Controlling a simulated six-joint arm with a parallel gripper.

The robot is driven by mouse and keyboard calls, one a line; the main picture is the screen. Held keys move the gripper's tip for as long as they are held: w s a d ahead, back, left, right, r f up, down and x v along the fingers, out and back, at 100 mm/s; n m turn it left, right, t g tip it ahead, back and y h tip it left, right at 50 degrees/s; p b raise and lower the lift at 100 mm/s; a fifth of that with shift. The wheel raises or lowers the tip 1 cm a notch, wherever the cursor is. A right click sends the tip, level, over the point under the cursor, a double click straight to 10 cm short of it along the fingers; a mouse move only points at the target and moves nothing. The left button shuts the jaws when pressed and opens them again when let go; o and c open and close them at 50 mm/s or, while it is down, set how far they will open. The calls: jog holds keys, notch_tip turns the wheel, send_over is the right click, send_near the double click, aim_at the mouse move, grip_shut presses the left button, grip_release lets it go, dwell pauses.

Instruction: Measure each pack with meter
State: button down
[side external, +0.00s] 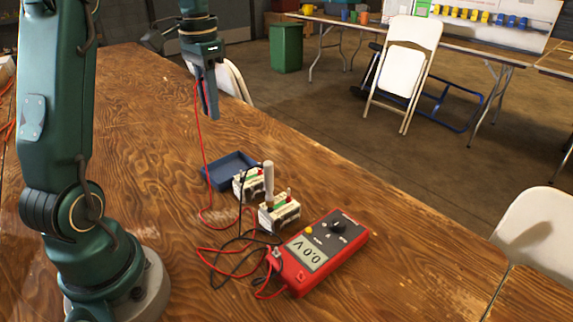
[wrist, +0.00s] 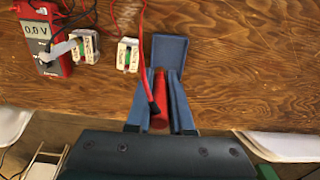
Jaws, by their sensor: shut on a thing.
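The red meter (side external: 318,252) lies on the wooden table and its display reads 0.0 V; it also shows in the wrist view (wrist: 43,40). One white pack (side external: 279,216) stands close beside the meter, and a second white pack (side external: 247,186) stands behind it near the blue tray. A pale upright rod (side external: 269,174), with a black lead seemingly running to its top, stands at the nearer pack; its lower contact is unclear. My gripper (wrist: 159,74) is shut on a red probe (wrist: 160,102). In the side view my gripper (side external: 209,112) hangs high above the table behind the packs.
The shallow blue tray (side external: 228,168) looks empty. The red lead (side external: 205,170) hangs from my gripper and loops on the table, with the black lead (side external: 238,240) beside the meter. Bare table lies to the right. White chairs (side external: 404,70) stand beyond the edge.

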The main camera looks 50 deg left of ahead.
jog(key=w+d+f+m, duration=0.1)
jog(key=d+m, duration=0.1)
jog(key=d, duration=0.3)
jog(key=w+d+f+m, duration=0.1)
jog(key=w+d, duration=0.1)
jog(key=d, duration=0.4)
jog(key=w+d+f+m, duration=0.1)
jog(key=w+d+m, duration=0.1)
jog(key=d, duration=0.4)
jog(key=shift+d+f+m, duration=0.1)
jog(key=shift+m, duration=0.2)
jog(key=shift+f, duration=2.8)
jog(key=shift+f, duration=0.9)
jog(key=c, duration=0.7)
grip_release()
